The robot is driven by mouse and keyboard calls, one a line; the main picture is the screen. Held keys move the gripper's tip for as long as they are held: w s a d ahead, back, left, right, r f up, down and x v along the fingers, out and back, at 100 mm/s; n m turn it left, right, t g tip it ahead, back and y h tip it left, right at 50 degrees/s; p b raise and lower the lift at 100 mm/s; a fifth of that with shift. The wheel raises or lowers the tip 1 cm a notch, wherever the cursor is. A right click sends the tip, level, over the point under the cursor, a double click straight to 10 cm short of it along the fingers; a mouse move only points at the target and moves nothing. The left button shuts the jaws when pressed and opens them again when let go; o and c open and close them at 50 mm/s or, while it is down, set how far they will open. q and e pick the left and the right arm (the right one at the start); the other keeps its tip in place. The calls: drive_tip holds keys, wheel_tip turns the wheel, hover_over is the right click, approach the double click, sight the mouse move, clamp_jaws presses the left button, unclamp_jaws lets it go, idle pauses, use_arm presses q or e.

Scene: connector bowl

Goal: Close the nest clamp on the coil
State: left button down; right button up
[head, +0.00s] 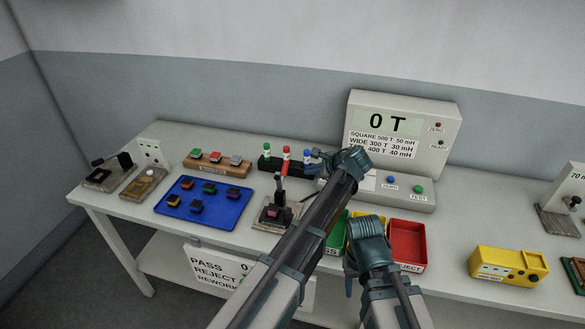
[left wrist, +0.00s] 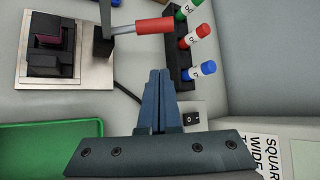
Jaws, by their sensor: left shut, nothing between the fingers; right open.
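The nest (head: 262,222) is a small plate near the bench's front, with a dark fixture holding a maroon-topped coil (head: 272,213). Beside the coil stands the clamp, its lever upright with a red grip (head: 284,168). The left wrist view shows the coil (left wrist: 48,38) at upper left and the red grip (left wrist: 155,25) reaching right from the clamp post. My left gripper (head: 313,158) is shut and empty, just right of the red grip; its fingertips (left wrist: 158,75) point toward the grip with a gap between. My right gripper (head: 349,290) is open, low in front of the bins.
Behind the clamp is a black rack (head: 268,163) with green, red and blue capped pieces. A blue tray (head: 225,215) of several coils lies left. The meter (head: 402,130) stands behind; a green bin (head: 338,225) and red bin (head: 407,240) lie right, partly hidden by my arms.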

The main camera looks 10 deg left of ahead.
sight(286, 169)
use_arm(q)
drive_tip(key=shift+f, duration=0.1)
drive_tip(key=b+x, duration=0.7)
drive_tip(key=x, duration=0.3)
drive_tip(key=shift+f, duration=0.25)
drive_tip(key=shift+s+a+r+p, duration=0.15)
drive_tip(key=shift+s+r+p, duration=0.2)
drive_tip(key=shift+r+p, duration=0.3)
drive_tip(key=shift+s+a+r+p, duration=0.1)
drive_tip(key=shift+s+r+p, duration=0.3)
drive_tip(key=shift+r+p, duration=0.25)
drive_tip(key=shift+s+a+r+p, duration=0.15)
drive_tip(key=shift+s+r+p, duration=0.2)
drive_tip(key=shift+r+p, duration=0.3)
drive_tip(key=shift+s, duration=0.1)
drive_tip(key=s+r+n+t+b, duration=0.1)
drive_tip(key=t, duration=0.1)
drive_tip(key=s+n+t+b, duration=0.1)
drive_tip(key=b, duration=0.1)
drive_tip(key=shift+s+a+r+t+y, duration=0.1)
drive_tip(key=shift+s+r+t+y, duration=0.2)
drive_tip(key=shift+r+t, duration=0.1)
drive_tip(key=s+r+n+t+y+b, duration=0.1)
drive_tip(key=s+n+t+y+b, duration=0.2)
drive_tip(key=b, duration=0.8)
drive_tip(key=shift+s+r+n+t, duration=0.25)
drive_tip(key=shift+s+n+t, duration=0.75)
drive_tip(key=shift+s+t, duration=0.65)
